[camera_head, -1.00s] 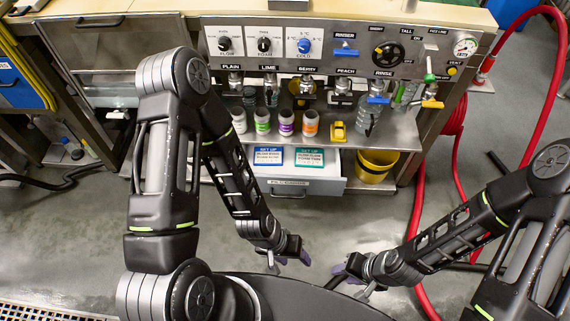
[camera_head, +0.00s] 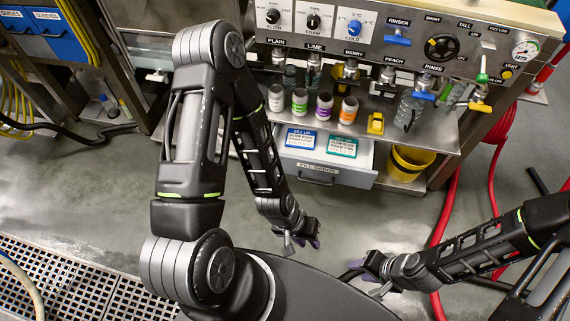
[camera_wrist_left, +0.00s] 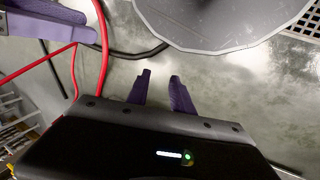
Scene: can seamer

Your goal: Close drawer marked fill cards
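The drawer labelled fill cards (camera_head: 322,175) stands pulled out below the machine's shelf. Its grey front carries a dark handle (camera_head: 316,181). Inside lie a blue set-up card (camera_head: 301,139) and a green set-up card (camera_head: 342,147). My left gripper (camera_head: 304,243) hangs in front of and below the drawer, apart from it. In the left wrist view its purple fingers (camera_wrist_left: 162,92) are spread with nothing between them. My right gripper (camera_head: 362,272) is lower and to the right, over the floor; its finger gap is hard to make out.
Several cans stand on the shelf (camera_head: 440,130) above the drawer. A yellow bucket (camera_head: 409,162) stands right of the drawer. Red hoses (camera_head: 447,215) run down at the right. A floor grate (camera_head: 75,285) lies at the lower left. The floor before the drawer is clear.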

